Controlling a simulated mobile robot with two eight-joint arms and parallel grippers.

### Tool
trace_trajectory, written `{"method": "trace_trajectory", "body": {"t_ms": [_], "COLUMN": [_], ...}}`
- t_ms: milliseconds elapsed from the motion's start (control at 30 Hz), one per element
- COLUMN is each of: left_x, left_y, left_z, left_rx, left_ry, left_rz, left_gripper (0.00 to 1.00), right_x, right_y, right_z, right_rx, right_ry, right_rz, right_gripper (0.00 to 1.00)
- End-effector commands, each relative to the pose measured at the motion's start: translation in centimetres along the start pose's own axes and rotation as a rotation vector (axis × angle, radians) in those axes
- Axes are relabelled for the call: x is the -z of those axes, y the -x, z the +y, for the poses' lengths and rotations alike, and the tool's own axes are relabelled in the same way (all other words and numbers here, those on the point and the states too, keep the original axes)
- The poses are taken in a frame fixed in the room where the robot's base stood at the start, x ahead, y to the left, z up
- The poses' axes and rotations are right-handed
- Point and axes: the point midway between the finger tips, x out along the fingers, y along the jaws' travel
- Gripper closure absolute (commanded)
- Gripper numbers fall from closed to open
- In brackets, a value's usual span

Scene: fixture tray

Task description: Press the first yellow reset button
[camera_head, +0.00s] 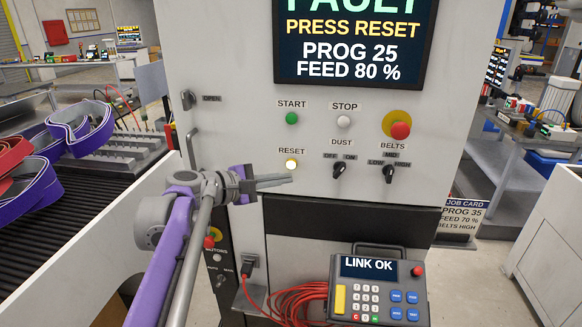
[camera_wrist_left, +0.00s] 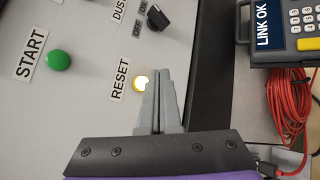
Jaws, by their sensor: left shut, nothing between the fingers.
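The yellow reset button (camera_head: 291,164) sits on the grey machine panel under the RESET label and looks lit. It also shows in the left wrist view (camera_wrist_left: 140,83), just left of my fingers. My left gripper (camera_head: 292,179) is shut and empty. In the head view its fingertips lie just below the button. In the left wrist view the closed fingers (camera_wrist_left: 153,76) point at the panel beside the button. I cannot tell whether they touch the panel. The screen (camera_head: 352,40) reads FAULT, PRESS RESET, PROG 25, FEED 80 %. My right gripper is not in view.
Near the button are a green START button (camera_head: 292,118), a white STOP button (camera_head: 344,122), a DUST knob (camera_head: 339,170), a BELTS knob (camera_head: 389,173) and a red button on yellow (camera_head: 400,130). A pendant (camera_head: 379,290) with red cable stands below. A conveyor (camera_head: 60,215) is left.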

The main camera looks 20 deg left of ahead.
Motion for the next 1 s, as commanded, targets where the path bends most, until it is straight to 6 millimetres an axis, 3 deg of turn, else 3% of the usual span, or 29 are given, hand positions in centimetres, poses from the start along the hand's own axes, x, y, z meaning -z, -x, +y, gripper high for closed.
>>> {"method": "trace_trajectory", "body": {"t_ms": [300,1000], "left_x": [1.3,1.4], "left_y": [-1.8,-1.9], "left_z": [1.4,1.4], "left_rx": [0.001,0.001], "left_ry": [0.0,0.0], "left_rz": [-0.001,0.0], "left_gripper": [1.0,1.0], "right_x": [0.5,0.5], "right_y": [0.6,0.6], "right_z": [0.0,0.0], "right_rx": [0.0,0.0], "right_ry": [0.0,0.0], "right_rz": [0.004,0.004], "right_gripper": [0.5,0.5]}}
